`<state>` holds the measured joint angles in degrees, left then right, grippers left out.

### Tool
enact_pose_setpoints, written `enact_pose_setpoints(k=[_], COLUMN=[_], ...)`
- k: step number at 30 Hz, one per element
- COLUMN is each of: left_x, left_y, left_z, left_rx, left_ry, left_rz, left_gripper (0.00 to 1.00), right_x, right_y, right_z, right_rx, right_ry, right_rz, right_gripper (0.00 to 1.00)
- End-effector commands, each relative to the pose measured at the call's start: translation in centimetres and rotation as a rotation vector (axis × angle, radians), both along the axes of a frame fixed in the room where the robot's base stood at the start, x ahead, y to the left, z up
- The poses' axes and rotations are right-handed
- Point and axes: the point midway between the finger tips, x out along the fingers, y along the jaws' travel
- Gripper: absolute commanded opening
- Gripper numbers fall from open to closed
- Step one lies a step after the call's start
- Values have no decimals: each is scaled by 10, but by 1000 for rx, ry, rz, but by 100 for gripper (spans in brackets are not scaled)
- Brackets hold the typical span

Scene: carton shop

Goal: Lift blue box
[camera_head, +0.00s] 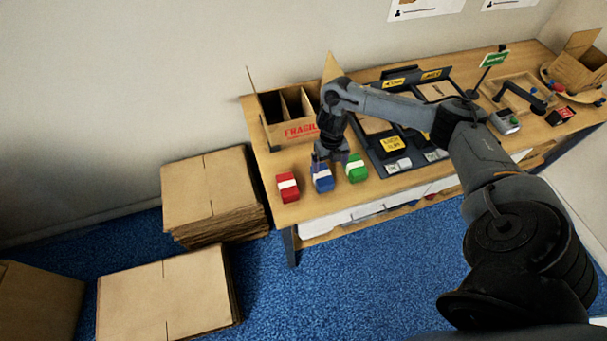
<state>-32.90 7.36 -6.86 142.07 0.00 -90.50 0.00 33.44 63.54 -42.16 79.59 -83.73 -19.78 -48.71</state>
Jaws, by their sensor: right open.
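The blue box (323,182) with a white band stands on the wooden table near its front edge, between a red box (288,187) and a green box (357,171). My right gripper (327,160) points down right at the top of the blue box. Its jaws are open, and its fingers partly hide the back of the blue box. I cannot tell whether the fingers touch it. The blue box rests on the table. My left gripper is not in view.
An open carton marked FRAGILE (297,131) stands behind the boxes. A dark tray unit (398,182) lies to the right of the green box. Flat cardboard stacks (205,187) stand on the blue floor at the left. The table's front left corner is clear.

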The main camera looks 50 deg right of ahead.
Motion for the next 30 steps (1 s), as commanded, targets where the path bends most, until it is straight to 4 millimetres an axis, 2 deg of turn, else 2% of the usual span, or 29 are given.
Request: enact_pose_setpoints(k=[2, 5, 12, 17, 23, 30], left_x=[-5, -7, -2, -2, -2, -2], left_y=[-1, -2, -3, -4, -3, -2], left_z=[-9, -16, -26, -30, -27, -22], left_rx=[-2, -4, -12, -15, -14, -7], left_ry=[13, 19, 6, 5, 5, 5], left_rz=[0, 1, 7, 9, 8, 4], left_gripper=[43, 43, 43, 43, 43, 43], right_x=[13, 21, 23, 24, 23, 25], right_y=[-5, -4, -3, -3, -2, 3], right_z=[8, 6, -25, -37, -45, -76], right_rx=[-8, -6, -5, -6, -6, -5], right_ry=[-33, -51, -56, -57, -55, -56], right_rz=[-5, -4, -5, -5, -5, -6], right_gripper=[94, 94, 94, 94, 94, 94])
